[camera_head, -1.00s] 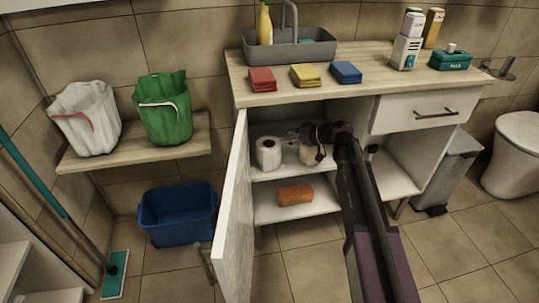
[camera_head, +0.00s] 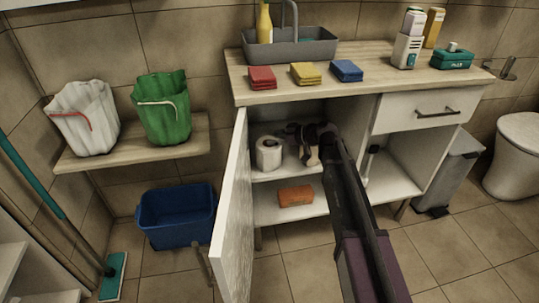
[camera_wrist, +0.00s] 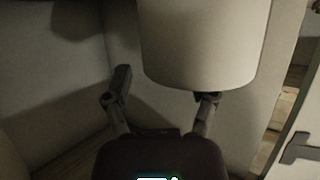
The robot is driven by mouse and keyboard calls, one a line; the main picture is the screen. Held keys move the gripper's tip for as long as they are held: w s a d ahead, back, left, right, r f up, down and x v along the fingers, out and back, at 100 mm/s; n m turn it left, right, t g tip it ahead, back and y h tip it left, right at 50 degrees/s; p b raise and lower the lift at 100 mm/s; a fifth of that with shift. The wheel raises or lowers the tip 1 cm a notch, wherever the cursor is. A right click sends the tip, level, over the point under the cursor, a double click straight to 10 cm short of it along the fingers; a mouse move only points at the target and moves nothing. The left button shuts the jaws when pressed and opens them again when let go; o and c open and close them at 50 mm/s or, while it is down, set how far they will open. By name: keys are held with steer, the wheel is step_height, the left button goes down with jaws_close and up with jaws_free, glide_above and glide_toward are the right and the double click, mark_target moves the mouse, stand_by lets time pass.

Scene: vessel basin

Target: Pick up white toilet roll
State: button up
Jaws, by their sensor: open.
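The white toilet roll (camera_head: 268,154) stands upright on the cabinet's upper inside shelf, just behind the open door. My gripper (camera_head: 293,132) is inside the cabinet, just right of the roll and about level with its top. In the wrist view a large pale roll (camera_wrist: 203,42) fills the upper middle. The open fingers (camera_wrist: 166,86) spread below it, with the right fingertip close to its edge; I cannot tell if they touch. Nothing is held between the fingers. A second pale object (camera_head: 312,157) on the shelf is partly hidden behind my gripper.
The open cabinet door (camera_head: 233,215) stands close on the left. An orange-brown block (camera_head: 296,195) lies on the lower shelf. The countertop (camera_head: 290,90) above limits headroom. A blue bin (camera_head: 176,215) is on the floor at left.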

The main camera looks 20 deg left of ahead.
jaws_close()
stand_by(0.3)
steer(key=shift+r, duration=0.15)
stand_by(0.3)
step_height(320, 180, up, 3)
steer(key=p, duration=0.3)
steer(key=shift+r, duration=0.1)
steer(key=shift+d+r+p, duration=0.2)
steer(key=shift+p, duration=0.25)
steer(key=s+d, duration=0.1)
steer(key=d, duration=1.6)
steer(key=shift+s+d+f, duration=0.15)
steer(key=shift+s+d, duration=0.05)
steer(key=shift+d, duration=0.1)
